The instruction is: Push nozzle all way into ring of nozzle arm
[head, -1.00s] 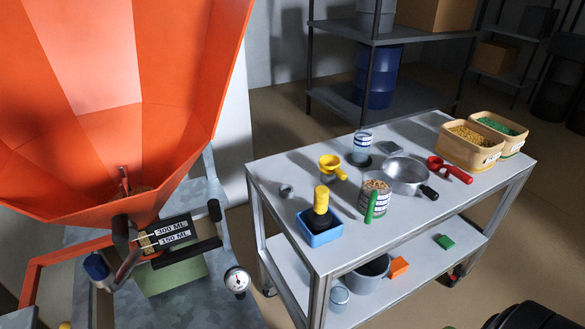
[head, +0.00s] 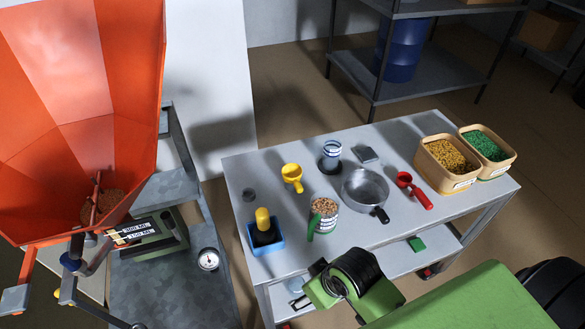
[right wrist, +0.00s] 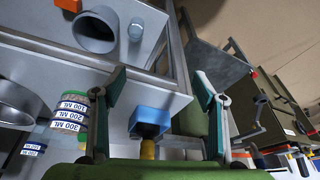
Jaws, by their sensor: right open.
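The orange hopper (head: 75,130) stands at left in the head view. Below it are a blue-collared fitting (head: 70,263) and grey-blue bars (head: 97,312); I cannot tell which part is the nozzle arm's ring, or whether a nozzle sits in it. A small grey round piece (head: 248,194) lies on the cart's left end; I cannot tell whether it is the nozzle. My right arm comes in from the lower right, its wrist (head: 342,280) in front of the cart. In the right wrist view my right gripper (right wrist: 160,85) is open, with nothing between its fingertips. My left gripper is out of view.
The cart (head: 300,240) holds a blue tray (head: 268,247) with a yellow-handled tool, a yellow scoop (head: 292,173), a jar (head: 323,208), a pan (head: 364,190), a red scoop (head: 404,180) and two bins (head: 425,150). A gauge (head: 208,259) sits beside the machine.

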